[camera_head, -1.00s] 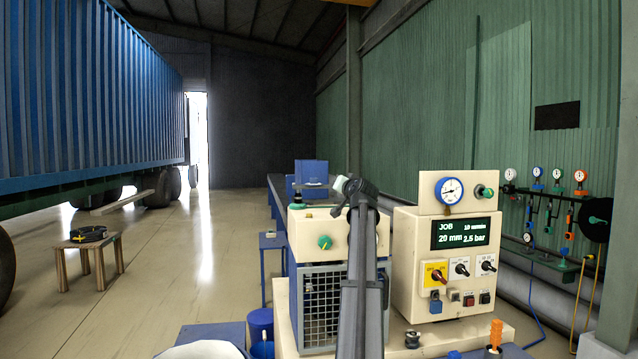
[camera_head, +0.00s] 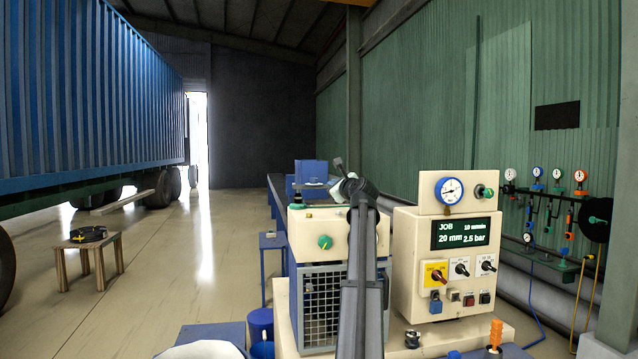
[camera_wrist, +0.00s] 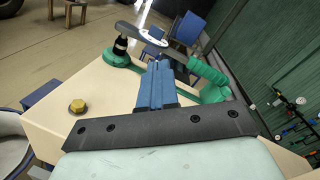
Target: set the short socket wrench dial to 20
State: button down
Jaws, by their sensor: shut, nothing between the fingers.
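In the wrist view, what looks like the short socket wrench lies on the cream box top, with a green handle (camera_wrist: 209,78), a dark arm and a black upright socket (camera_wrist: 120,46). A pale disc (camera_wrist: 152,38), which may be its dial, sits on the arm; its marks are too small to read. My gripper (camera_wrist: 158,68) is shut and empty, its blue fingers close to the wrench's arm. I cannot tell whether they touch. In the head view, my arm hides most of the wrench.
A brass hex bolt (camera_wrist: 77,105) stands on the box top. The cream control panel (camera_head: 445,261), with a gauge and a lit "20 mm 2.5 bar" screen, stands right of my arm. Tools and gauges hang on the right wall. A wooden stool (camera_head: 93,257) stands far left.

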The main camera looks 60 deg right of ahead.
jog(key=m, duration=0.7)
send_near(317, 180)
jog(key=x, duration=0.7)
jog(key=shift+w+a, duration=0.1)
jog(key=shift+a, duration=0.1)
jog(key=shift+w+d+n+t+y, duration=0.15)
jog(key=shift+d+n+t+y, duration=0.4)
jog(key=shift+y, duration=0.45)
